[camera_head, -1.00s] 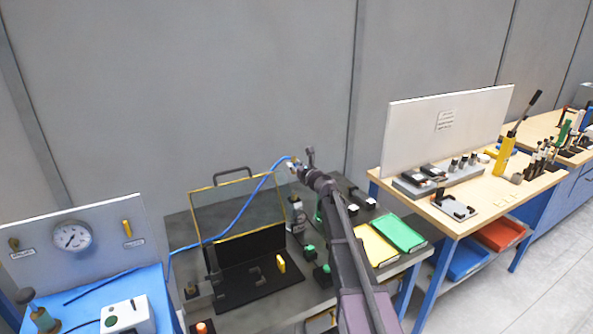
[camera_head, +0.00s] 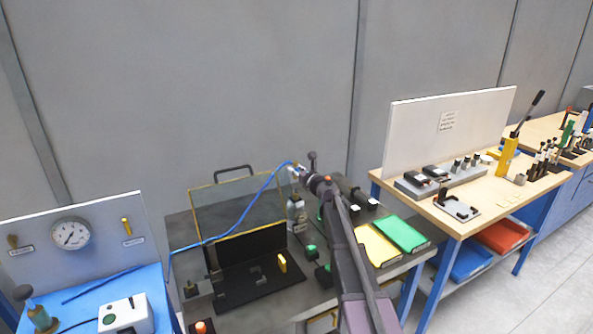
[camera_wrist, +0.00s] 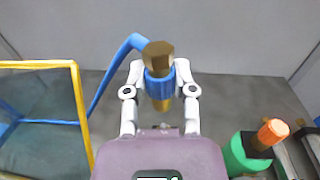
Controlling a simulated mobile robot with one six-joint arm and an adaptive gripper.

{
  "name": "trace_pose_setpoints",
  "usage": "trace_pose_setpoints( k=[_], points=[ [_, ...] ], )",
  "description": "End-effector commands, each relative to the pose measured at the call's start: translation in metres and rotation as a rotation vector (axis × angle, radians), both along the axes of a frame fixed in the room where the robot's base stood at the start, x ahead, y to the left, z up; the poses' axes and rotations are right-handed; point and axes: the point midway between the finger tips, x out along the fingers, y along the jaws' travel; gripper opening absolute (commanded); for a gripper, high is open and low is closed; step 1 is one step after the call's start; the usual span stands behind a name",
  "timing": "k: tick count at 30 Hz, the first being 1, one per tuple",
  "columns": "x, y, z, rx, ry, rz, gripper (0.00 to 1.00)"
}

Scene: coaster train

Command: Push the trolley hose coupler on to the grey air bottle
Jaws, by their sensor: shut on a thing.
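My gripper (camera_wrist: 160,92) is shut on the hose coupler (camera_wrist: 158,85), which has a brass hex top and a blue ring. A blue hose (camera_wrist: 112,75) leaves it on the left. In the head view my gripper (camera_head: 298,172) holds the coupler above the grey air bottle (camera_head: 296,212), which stands on the dark bench. Whether the coupler touches the bottle's neck cannot be told. The bottle is hidden under the coupler in the wrist view.
A clear screen with a yellow frame (camera_wrist: 76,95) stands left of my gripper. Yellow (camera_head: 375,246) and green (camera_head: 402,233) trays lie on the bench's right.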

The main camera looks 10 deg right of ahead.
Motion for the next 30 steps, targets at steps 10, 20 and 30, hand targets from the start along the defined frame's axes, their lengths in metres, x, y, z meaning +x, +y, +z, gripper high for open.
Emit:
trace_pose_setpoints(
  k=[10, 20, 30],
  points=[
    [0.0, 0.001, -0.026, 0.0, 0.0, 0.001, 0.0],
    [0.0, 0.001, -0.033, 0.0, 0.0, 0.001, 0.0],
    [0.0, 0.001, -0.033, 0.0, 0.0, 0.0, 0.0]
  ],
)
